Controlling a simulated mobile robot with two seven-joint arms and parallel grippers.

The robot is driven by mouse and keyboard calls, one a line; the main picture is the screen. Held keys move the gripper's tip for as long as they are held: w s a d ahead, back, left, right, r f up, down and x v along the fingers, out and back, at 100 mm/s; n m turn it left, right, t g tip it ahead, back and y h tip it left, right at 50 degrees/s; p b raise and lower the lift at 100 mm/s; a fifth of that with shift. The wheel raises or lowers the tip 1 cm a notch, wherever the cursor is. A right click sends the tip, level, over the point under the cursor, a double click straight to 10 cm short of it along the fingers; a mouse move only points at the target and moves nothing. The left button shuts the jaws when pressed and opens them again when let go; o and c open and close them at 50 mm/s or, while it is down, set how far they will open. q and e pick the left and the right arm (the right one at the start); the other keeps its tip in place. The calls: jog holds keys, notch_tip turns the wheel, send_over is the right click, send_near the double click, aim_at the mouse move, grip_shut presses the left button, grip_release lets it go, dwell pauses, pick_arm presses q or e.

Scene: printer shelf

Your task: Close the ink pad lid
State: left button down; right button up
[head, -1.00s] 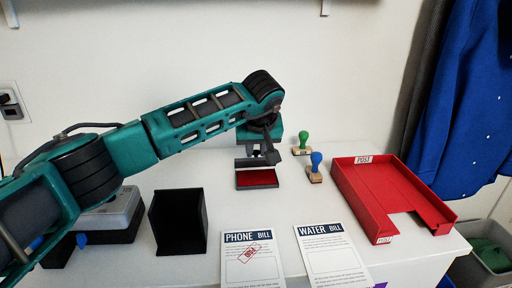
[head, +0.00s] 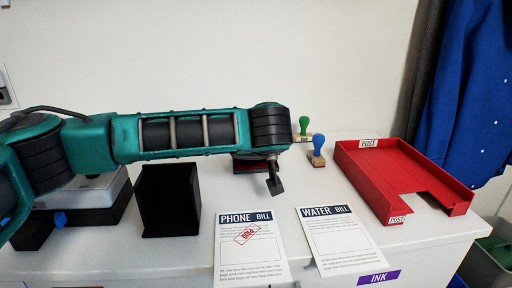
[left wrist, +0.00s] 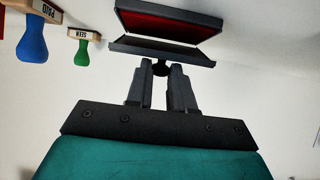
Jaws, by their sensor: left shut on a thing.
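The ink pad (left wrist: 165,26) is a dark grey case with a red pad, at the top of the left wrist view. Its grey lid (left wrist: 140,47) is tilted against the base, with a gap showing the red pad between them. My left gripper (left wrist: 161,72) is shut on the dark knob of the lid. In the head view my arm hides most of the ink pad, and only a strip of red and a dark edge (head: 243,166) show below the arm. The right gripper is not in view.
A blue-handled stamp (head: 317,150) and a green-handled stamp (head: 303,127) stand right of the pad. A red post tray (head: 365,178) lies farther right. A black holder (head: 168,205), a phone bill (head: 251,240) and a water bill (head: 340,238) are in front.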

pick_arm(q)
jog(key=shift+r, duration=0.1)
jog(key=c, duration=1)
grip_release()
jog(key=p+v, duration=0.2)
jog(key=v, duration=1.1)
